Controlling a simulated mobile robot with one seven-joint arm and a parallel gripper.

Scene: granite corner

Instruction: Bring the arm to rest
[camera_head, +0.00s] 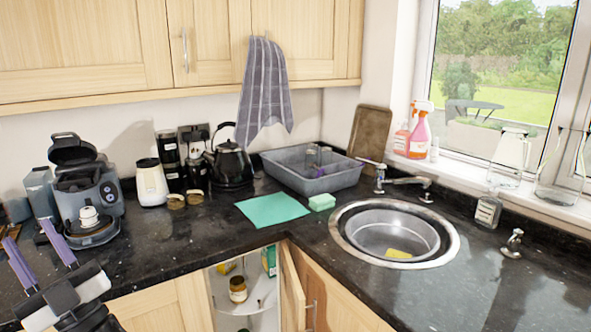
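My gripper (28,231) is at the lower left of the head view, in front of the left end of the counter. Its two purple fingers point up and away and stand apart, with nothing seen between them. My wrist shows below the fingers at the bottom left edge. The rest of my arm is out of the frame.
A grey-blue coffee machine (88,195) stands just beyond my gripper. A white jar (151,183), black kettle (230,163) and grey basin (290,170) line the back. The corner cabinet door (292,290) is open below. The counter (185,240) is clear right of my gripper.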

